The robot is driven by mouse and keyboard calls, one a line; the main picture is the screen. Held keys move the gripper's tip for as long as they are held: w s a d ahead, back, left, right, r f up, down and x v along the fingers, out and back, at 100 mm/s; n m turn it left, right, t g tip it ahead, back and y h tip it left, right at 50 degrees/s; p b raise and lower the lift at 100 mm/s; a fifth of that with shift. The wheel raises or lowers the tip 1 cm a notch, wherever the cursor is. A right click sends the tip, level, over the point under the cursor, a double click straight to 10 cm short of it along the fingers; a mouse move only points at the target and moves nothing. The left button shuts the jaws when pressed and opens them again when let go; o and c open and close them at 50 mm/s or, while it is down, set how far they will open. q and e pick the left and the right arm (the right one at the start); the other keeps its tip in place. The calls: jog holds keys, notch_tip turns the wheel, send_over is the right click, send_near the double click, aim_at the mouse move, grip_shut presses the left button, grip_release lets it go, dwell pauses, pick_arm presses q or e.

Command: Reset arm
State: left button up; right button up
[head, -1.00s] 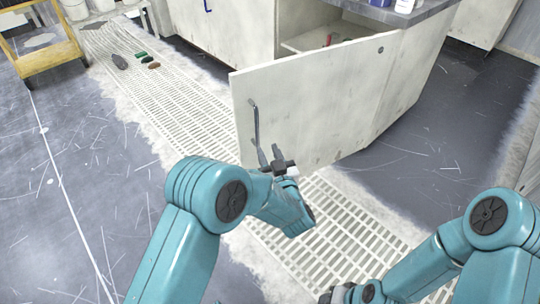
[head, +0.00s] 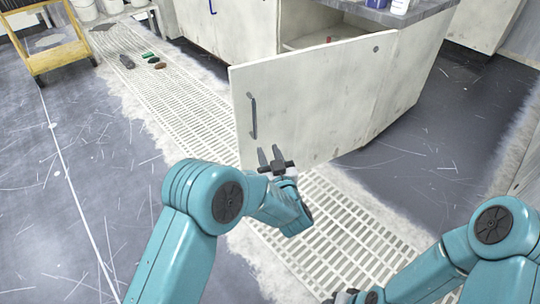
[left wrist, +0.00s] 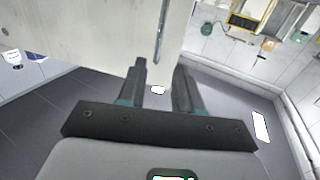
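My left gripper (head: 270,156) is in front of the open cabinet door, below and right of its handle. Its two fingers are apart with nothing between them, as the left wrist view (left wrist: 158,88) also shows. The pale cabinet door (head: 310,110) stands swung open. Its dark bar handle (head: 253,117) is apart from the fingers in the head view, and the handle also shows beyond the fingers in the left wrist view (left wrist: 161,32). My right gripper (head: 345,297) is only partly in view at the bottom edge, so its fingers cannot be made out.
The cabinet (head: 410,70) has a grey worktop with bottles on it, and something red lies inside. A pale slatted mat (head: 200,108) runs along the floor, with several small dark and green items at its far end. A yellow cart (head: 55,52) stands far left. The dark floor at left is clear.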

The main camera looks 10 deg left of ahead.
jog(key=shift+s, duration=0.1)
dwell(0.4)
